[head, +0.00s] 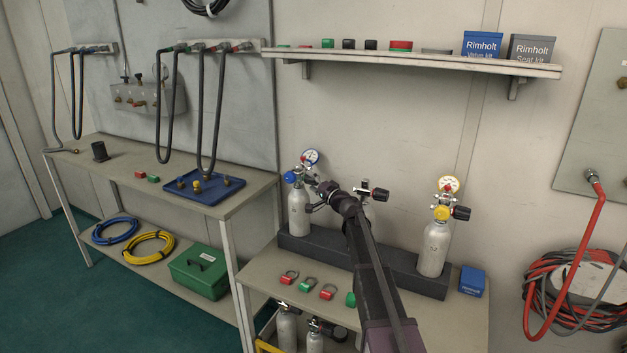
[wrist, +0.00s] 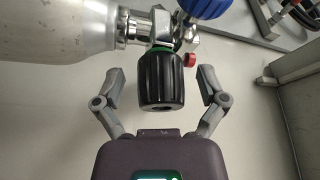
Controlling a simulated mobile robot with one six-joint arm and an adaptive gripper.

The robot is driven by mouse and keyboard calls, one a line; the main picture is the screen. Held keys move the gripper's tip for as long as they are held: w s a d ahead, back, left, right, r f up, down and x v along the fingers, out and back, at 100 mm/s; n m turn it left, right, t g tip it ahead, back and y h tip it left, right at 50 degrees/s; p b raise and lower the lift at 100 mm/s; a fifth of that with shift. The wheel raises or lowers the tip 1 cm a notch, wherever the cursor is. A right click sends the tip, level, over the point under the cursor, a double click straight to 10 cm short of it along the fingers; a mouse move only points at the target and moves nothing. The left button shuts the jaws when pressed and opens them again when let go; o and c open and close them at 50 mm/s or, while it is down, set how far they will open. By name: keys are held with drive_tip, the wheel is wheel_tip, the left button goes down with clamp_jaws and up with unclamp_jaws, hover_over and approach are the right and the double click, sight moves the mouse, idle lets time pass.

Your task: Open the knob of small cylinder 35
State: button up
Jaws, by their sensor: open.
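Three small grey cylinders stand in a dark rack (head: 405,277) on the lower bench; no number is legible. The left cylinder (head: 299,212) has a blue regulator part and a gauge (head: 311,157). The middle one is mostly hidden behind my arm; its black knob (head: 380,194) shows. The right cylinder (head: 434,248) has a yellow regulator part and a black knob (head: 461,213). My gripper (head: 316,189) is at the left cylinder's valve. In the wrist view my open gripper (wrist: 161,78) has its fingers either side of a black knob (wrist: 161,82), with gaps on both sides.
A shelf (head: 420,62) with boxes and caps hangs above the cylinders. Red and green tagged rings (head: 308,286) lie on the bench in front of the rack, and a blue box (head: 472,281) stands right of it. A red hose (head: 590,250) hangs at the right.

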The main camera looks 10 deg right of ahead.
drive_tip(key=s+a+f+n+g, duration=0.3)
drive_tip(key=s+f, duration=0.1)
drive_tip(key=s, duration=0.3)
drive_tip(key=s+a+f+n+g+h, duration=0.1)
drive_tip(key=s+a+f+n+g, duration=0.1)
drive_tip(key=s+f+g, duration=0.45)
drive_tip(key=s+a+f+n+g, duration=0.1)
drive_tip(key=s+a+f+n, duration=0.2)
drive_tip(key=s, duration=0.6)
drive_tip(key=s+d+f+g+h, duration=0.2)
drive_tip(key=s+d+h, duration=0.1)
drive_tip(key=s, duration=0.4)
drive_tip(key=s+d+f+g+h, duration=0.2)
drive_tip(key=s+d+f+h, duration=0.1)
drive_tip(key=s, duration=0.5)
drive_tip(key=s+d+f+g+h, duration=0.2)
drive_tip(key=s+d+h, duration=0.1)
drive_tip(key=s, duration=0.4)
drive_tip(key=shift+s+d+f+h, duration=0.15)
drive_tip(key=shift+s+f+h, duration=0.05)
drive_tip(key=shift+f+h, duration=0.15)
drive_tip(key=c, duration=0.5)
